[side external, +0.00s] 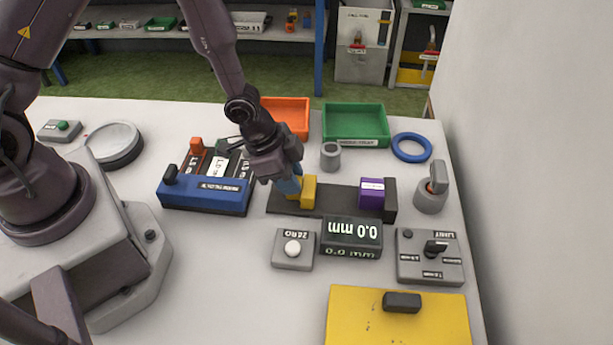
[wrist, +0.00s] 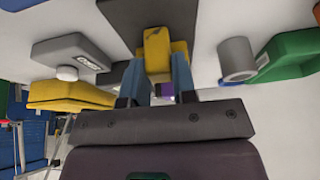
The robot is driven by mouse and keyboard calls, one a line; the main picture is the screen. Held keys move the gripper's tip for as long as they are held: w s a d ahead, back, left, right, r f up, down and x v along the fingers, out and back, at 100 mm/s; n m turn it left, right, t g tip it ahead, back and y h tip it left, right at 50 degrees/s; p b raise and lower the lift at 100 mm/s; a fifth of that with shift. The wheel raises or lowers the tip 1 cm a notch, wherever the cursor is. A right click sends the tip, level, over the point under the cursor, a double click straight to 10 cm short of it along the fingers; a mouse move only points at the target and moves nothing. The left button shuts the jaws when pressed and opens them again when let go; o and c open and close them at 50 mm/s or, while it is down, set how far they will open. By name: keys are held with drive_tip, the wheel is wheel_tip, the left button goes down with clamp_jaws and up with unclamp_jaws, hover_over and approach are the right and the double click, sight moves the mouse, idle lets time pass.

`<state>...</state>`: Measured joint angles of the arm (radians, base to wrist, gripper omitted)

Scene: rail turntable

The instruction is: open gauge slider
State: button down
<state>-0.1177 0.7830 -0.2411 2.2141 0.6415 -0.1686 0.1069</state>
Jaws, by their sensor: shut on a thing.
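The gauge (side external: 330,202) is a dark rail lying on the white table. A yellow slider block (side external: 308,190) sits on its left part, and a purple block (side external: 371,194) sits near its dark right end stop. A display (side external: 351,236) in front reads 0.0 mm. My gripper (side external: 291,187) is shut on the yellow slider. In the wrist view, the two blue fingers (wrist: 166,78) stand on either side of the yellow slider (wrist: 158,52). The purple block is mostly hidden there behind the slider and fingers.
A ZERO button box (side external: 293,250) and a LIMIT knob box (side external: 430,257) stand in front. A blue lever panel (side external: 205,198) is to the left. A grey cylinder (side external: 330,156), green tray (side external: 356,125) and orange tray (side external: 288,115) are behind. A yellow plate (side external: 400,325) lies nearest.

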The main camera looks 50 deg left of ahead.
drive_tip(key=shift+s+a, duration=0.2)
drive_tip(key=shift+a, duration=0.05)
drive_tip(key=c, duration=0.9)
unclamp_jaws()
drive_tip(key=v, duration=1.2)
drive_tip(key=shift+r, duration=0.4)
